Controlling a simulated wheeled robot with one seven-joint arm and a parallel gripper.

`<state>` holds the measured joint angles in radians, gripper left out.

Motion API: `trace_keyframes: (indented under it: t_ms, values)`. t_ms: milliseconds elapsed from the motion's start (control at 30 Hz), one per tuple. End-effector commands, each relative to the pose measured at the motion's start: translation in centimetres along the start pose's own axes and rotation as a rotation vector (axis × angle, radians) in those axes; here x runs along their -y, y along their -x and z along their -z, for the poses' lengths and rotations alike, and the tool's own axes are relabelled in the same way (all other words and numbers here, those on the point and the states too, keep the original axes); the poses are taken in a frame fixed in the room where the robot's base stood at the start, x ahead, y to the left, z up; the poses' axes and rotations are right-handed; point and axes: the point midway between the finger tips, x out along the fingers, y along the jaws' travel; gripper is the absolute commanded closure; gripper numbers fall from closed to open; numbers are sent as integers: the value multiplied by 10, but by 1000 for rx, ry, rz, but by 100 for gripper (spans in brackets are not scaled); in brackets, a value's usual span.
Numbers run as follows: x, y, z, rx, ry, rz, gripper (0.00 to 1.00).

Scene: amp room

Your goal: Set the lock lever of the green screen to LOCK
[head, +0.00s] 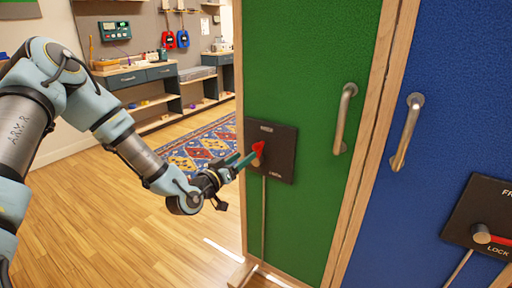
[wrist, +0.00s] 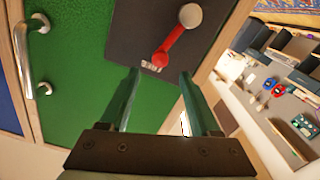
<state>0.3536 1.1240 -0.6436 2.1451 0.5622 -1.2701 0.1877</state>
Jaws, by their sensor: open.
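The green screen (head: 310,60) stands in the middle of the head view. Its dark lock plate (head: 284,165) carries a red lever (head: 259,149) on a round grey hub. The lever slants up toward the upper label; the labels are too small to read surely. In the wrist view the lever (wrist: 172,45) runs from its hub (wrist: 190,15) down to a white label on the plate (wrist: 135,30). My gripper (head: 238,161) is open and empty in front of the plate. Its fingertips (wrist: 160,74) lie left and right of the lever's free end; contact cannot be told.
A blue screen (head: 445,70) with its own plate and red lever (head: 497,239) stands at right. Metal handles (head: 345,118) stick out from both screens. A patterned rug (head: 205,143) and a workbench (head: 150,75) lie behind. The wooden floor at left is clear.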

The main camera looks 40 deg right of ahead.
Motion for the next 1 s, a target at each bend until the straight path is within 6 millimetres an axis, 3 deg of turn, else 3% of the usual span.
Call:
trace_keyframes:
  t_ms: [300, 500, 867, 1000]
  values:
    - [-1, -59, 2, 1, 1, 1, 37]
    - [0, -82, 1, 1, 0, 1, 37]
    - [1, -88, 0, 2, 0, 1, 37]
    - [1, -88, 0, 2, 0, 1, 49]
